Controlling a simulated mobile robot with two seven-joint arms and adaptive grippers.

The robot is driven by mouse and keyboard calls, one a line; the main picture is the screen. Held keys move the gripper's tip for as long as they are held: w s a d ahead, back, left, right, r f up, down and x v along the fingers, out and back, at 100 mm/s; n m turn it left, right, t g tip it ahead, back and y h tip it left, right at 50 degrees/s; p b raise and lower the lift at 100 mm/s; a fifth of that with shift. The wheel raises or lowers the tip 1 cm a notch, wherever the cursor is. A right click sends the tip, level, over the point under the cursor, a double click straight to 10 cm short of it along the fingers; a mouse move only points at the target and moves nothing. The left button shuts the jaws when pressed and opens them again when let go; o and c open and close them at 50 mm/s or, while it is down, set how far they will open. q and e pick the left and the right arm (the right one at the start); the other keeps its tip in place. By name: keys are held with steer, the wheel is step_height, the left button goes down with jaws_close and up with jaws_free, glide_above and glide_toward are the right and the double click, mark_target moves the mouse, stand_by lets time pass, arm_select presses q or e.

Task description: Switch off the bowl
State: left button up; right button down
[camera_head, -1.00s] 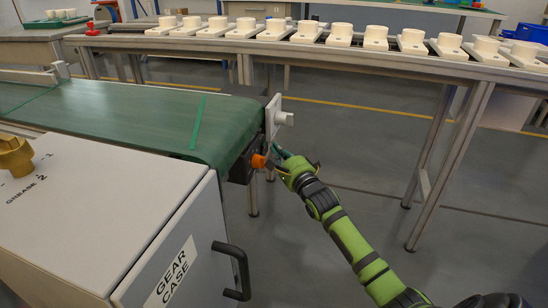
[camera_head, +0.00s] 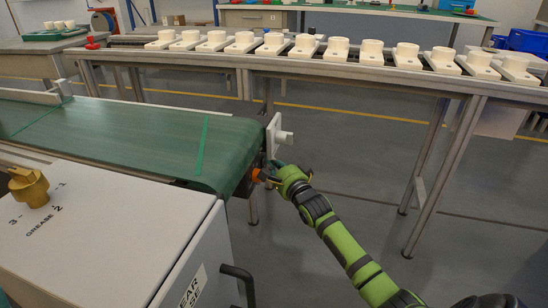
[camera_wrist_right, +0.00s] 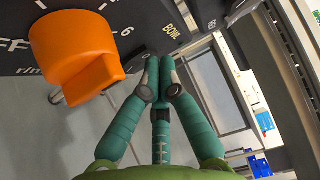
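An orange knob (camera_head: 258,175) sits on a dark control panel at the end of the green conveyor. In the right wrist view the knob (camera_wrist_right: 75,55) is large, with white markings around it, including "OFF" at the left and "6" at the upper right. The word "BOWL" (camera_wrist_right: 172,28) is printed on the panel to its right. I cannot tell which mark the knob points to. My right gripper (camera_wrist_right: 159,62) has its teal fingers together, with nothing between them. Its tips are beside the knob, apart from it, near the panel. In the head view the gripper (camera_head: 277,168) is right of the knob. My left gripper is out of view.
The green conveyor (camera_head: 130,140) and a white plate with a stub (camera_head: 278,136) are close to the gripper. A grey gear case (camera_head: 110,225) with a brass knob (camera_head: 30,187) stands in front. A roller rack (camera_head: 330,62) holds several cream parts behind. Floor at right is clear.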

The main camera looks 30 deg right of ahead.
steer(key=s, duration=1.2)
steer(key=shift+a+f, duration=0.2)
steer(key=shift+a, duration=0.25)
